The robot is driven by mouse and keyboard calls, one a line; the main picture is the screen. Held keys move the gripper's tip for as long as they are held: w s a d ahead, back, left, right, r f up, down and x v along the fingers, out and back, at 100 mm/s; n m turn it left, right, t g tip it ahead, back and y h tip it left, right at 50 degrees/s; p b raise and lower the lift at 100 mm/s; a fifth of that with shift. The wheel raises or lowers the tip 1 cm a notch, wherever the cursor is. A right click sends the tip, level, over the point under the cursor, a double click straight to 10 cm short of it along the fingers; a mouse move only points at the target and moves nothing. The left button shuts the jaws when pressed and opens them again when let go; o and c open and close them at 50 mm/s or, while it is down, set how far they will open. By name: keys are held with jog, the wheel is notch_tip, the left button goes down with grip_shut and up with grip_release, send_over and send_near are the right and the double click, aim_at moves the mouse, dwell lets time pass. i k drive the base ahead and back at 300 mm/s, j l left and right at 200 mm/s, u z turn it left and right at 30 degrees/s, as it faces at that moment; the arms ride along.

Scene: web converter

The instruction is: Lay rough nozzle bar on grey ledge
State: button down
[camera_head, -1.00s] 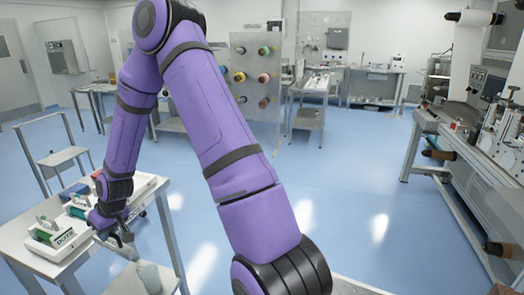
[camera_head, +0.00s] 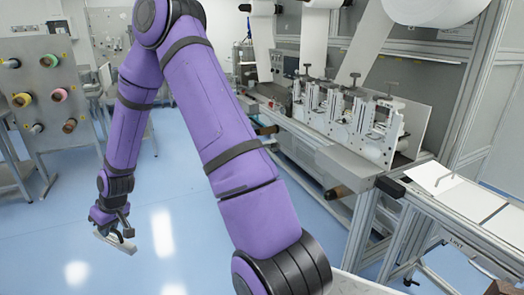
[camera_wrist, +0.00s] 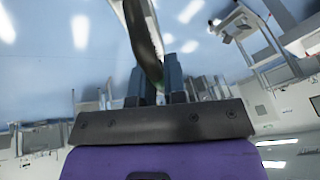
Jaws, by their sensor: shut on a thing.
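My gripper (camera_head: 121,230) hangs at the lower left of the head view, above the blue floor. It is shut on a pale grey bar (camera_head: 112,240), which sticks out below the fingers and is tilted. In the wrist view the bar (camera_wrist: 137,25) runs up from between the fingers (camera_wrist: 155,82), dark along one edge. Its roughness cannot be made out. A long grey ledge (camera_head: 322,148) runs along the front of the web machine, well to the right of my gripper and apart from it. I cannot tell whether this is the task's ledge.
The machine's row of metal units (camera_head: 345,118) stands behind the ledge, under white paper webs. A dark roller end (camera_head: 340,193) juts out below it. A side table with white sheets (camera_head: 440,178) is at the right. A peg board with rolls (camera_head: 45,85) stands left. The floor between is clear.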

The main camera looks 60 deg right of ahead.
aim_at(346, 159)
jog(key=z, duration=0.4)
jog(key=l+z, duration=0.15)
jog(key=z, duration=0.7)
jog(key=l+z, duration=0.1)
jog(key=z, duration=0.35)
